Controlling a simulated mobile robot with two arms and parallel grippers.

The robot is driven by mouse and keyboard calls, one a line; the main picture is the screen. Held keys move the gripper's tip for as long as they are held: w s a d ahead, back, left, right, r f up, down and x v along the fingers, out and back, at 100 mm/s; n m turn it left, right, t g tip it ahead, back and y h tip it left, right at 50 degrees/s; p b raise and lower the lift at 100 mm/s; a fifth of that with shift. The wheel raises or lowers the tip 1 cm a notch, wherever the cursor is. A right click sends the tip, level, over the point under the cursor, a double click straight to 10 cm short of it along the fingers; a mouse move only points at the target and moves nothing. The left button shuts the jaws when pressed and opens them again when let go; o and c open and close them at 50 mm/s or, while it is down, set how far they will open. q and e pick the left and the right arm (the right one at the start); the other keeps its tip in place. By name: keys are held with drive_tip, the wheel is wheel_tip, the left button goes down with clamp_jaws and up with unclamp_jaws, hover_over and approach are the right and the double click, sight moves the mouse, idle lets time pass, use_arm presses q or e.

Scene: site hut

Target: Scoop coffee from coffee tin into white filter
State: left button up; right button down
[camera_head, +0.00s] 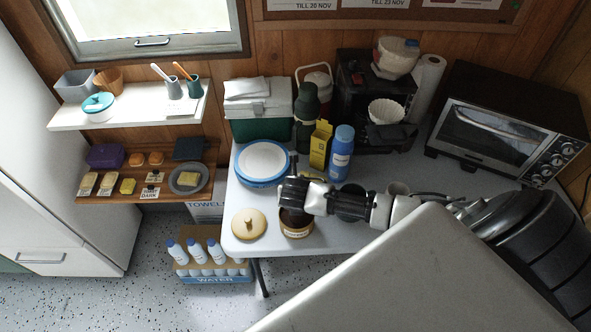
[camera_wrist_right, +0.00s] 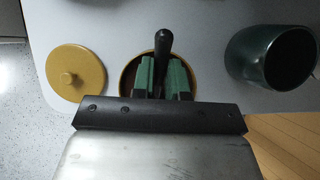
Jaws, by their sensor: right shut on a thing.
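The coffee tin (camera_head: 297,233) stands near the table's front edge, with its tan lid (camera_head: 249,224) lying to its left. The white filter (camera_head: 386,111) sits open in the black coffee maker at the back. My right gripper (camera_head: 293,202) is over the tin. In the right wrist view, the green-padded fingers of my right gripper (camera_wrist_right: 162,84) are shut on a black scoop handle (camera_wrist_right: 162,46), above the round tin (camera_wrist_right: 124,82). The scoop's bowl and the coffee level are hidden by the gripper. My left gripper is not in view.
A dark green mug (camera_wrist_right: 270,56) stands right of the tin. Behind the tin are a blue-rimmed round container (camera_head: 262,164), a yellow box (camera_head: 320,145) and a blue bottle (camera_head: 341,153). A toaster oven (camera_head: 500,125) is at the right.

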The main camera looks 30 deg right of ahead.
drive_tip(key=shift+w+d+r+g, duration=0.1)
drive_tip(key=shift+d+r+g, duration=0.05)
drive_tip(key=shift+r+g, duration=0.15)
drive_tip(key=shift+w+d+r+g+y, duration=0.2)
drive_tip(key=shift+w+r+g+y, duration=0.15)
drive_tip(key=shift+g+y, duration=0.2)
drive_tip(key=shift+w+d+r+g+y, duration=0.2)
drive_tip(key=shift+w+r+g+y, duration=0.05)
drive_tip(key=shift+r+g+y, duration=0.25)
drive_tip(key=shift+r+g, duration=0.2)
drive_tip(key=shift+g, duration=0.25)
drive_tip(key=shift+w, duration=0.1)
